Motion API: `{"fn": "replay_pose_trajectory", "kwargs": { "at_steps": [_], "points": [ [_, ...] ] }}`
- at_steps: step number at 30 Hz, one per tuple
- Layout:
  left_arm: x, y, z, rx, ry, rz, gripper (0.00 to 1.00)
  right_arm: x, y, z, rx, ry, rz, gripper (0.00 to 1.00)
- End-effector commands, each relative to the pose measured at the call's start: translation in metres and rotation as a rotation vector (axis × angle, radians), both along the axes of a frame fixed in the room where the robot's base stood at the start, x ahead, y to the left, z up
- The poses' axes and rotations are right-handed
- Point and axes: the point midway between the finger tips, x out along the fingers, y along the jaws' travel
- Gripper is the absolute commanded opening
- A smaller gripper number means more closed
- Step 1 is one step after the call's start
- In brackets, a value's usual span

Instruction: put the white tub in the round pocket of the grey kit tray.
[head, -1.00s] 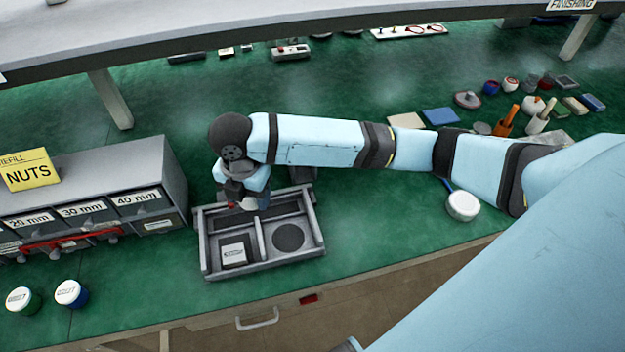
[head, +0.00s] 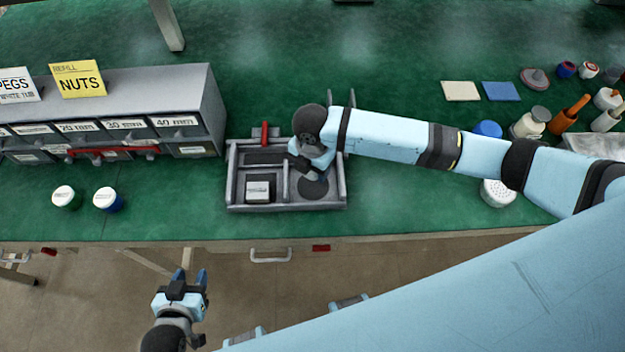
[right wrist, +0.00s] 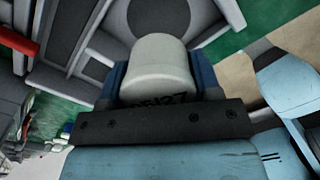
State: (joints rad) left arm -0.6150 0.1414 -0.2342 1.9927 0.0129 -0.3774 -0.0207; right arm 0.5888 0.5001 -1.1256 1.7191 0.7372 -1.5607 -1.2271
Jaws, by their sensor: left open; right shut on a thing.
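The grey kit tray (head: 236,190) lies on the green bench, with a dark round pocket (head: 314,189) at its front right. My right gripper (right wrist: 160,78) is shut on the white tub (right wrist: 158,60), a pale cylinder with dark lettering on its side. In the right wrist view the tub is between the blue fingers, beside the round pocket (right wrist: 158,14) in the picture; its height above the tray is unclear. In the head view my right wrist is over the tray's right side and hides the tub. My left gripper (head: 191,275) is open and empty, in front of the bench edge.
A labelled box (head: 258,191) sits in the tray's front left compartment. A red-handled item (head: 265,134) is at its back. A drawer cabinet (head: 190,110) and two white-lidded tubs (head: 65,197) (head: 107,199) stand left. A round white-topped item (head: 497,192) lies right. Bench between is clear.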

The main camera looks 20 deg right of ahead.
Motion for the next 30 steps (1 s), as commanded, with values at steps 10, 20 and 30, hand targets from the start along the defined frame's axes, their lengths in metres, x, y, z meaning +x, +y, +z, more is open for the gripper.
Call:
{"fn": "replay_pose_trajectory", "kwargs": {
  "at_steps": [10,20,30],
  "points": [
    [0.000,0.000,0.001,-0.001,-0.001,0.001,0.43,0.000,0.000,-0.038,0.001,0.000,0.000,0.32],
    [0.000,-0.001,0.002,-0.002,-0.001,0.001,0.43,0.000,0.001,-0.075,0.001,-0.001,0.001,0.32],
    [0.000,-0.001,0.001,-0.003,-0.001,0.000,0.43,0.000,0.000,-0.078,0.001,-0.001,0.000,0.62]
  ]
}}
